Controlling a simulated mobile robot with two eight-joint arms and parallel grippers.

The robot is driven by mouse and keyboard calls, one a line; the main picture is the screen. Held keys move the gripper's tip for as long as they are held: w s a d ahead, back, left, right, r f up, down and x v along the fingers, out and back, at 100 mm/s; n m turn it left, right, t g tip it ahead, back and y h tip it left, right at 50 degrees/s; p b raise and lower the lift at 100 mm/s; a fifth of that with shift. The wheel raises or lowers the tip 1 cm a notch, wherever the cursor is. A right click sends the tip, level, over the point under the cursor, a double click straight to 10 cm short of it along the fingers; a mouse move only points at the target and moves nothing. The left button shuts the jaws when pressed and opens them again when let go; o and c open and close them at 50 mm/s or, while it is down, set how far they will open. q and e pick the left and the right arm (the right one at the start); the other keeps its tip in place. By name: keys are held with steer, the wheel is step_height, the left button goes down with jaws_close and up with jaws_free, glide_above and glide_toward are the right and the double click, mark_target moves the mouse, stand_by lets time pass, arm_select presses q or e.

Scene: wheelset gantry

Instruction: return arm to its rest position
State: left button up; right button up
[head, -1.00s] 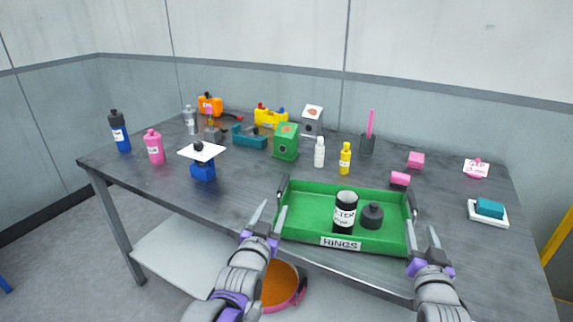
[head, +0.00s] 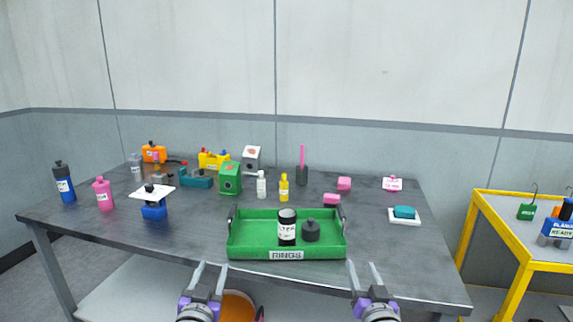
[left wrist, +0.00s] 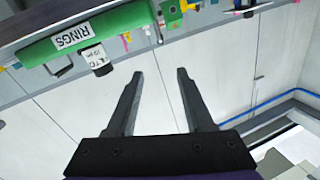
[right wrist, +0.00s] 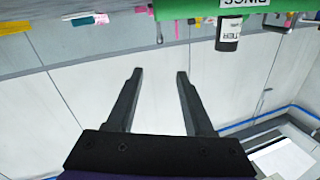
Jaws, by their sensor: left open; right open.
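My left gripper (head: 210,279) is open and empty in front of the table's near edge, left of the green tray's front. Its fingers also show apart in the left wrist view (left wrist: 158,80). My right gripper (head: 364,275) is open and empty in front of the same edge, right of the tray. Its fingers show apart in the right wrist view (right wrist: 158,80). The green tray labelled RINGS (head: 255,246) rests on the table between and beyond both grippers. A black jar with a white label (head: 287,232) and a small dark bottle (head: 311,232) stand in it.
The grey table (head: 390,260) holds several bottles, blocks and fixtures behind and left of the tray. A white dish with a teal block (head: 404,215) sits at the right. A yellow-framed stand (head: 500,232) is further right. An orange round container (head: 238,305) is below the table edge.

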arm_select(q)
steer(key=s+f+n+g, duration=0.1)
steer(key=s+f+g, duration=0.3)
steer(key=s+f, duration=0.55)
steer(key=s+f+g, duration=0.5)
steer(key=s+f, duration=0.1)
steer(key=s, duration=0.7)
steer(key=s+f+n+g, duration=0.1)
steer(key=s+f+g, duration=0.3)
steer(key=s+f, duration=0.55)
arm_select(e)
steer(key=s+f+n+g, duration=0.1)
steer(key=s+f+g, duration=0.3)
steer(key=s+f, duration=0.55)
steer(key=s+f+g, duration=0.5)
steer(key=s+f, duration=0.1)
steer(key=s, duration=0.7)
steer(key=s+f+n+g, duration=0.1)
steer(key=s+f+g, duration=0.3)
steer(key=s+f, duration=0.55)
arm_select(q)
step_height(320, 180, up, 23)
steer(key=p, duration=1.8)
steer(key=shift+a, duration=0.15)
arm_select(e)
step_height(320, 180, up, 23)
steer(key=shift+d+f, duration=0.15)
steer(key=shift+d, duration=0.05)
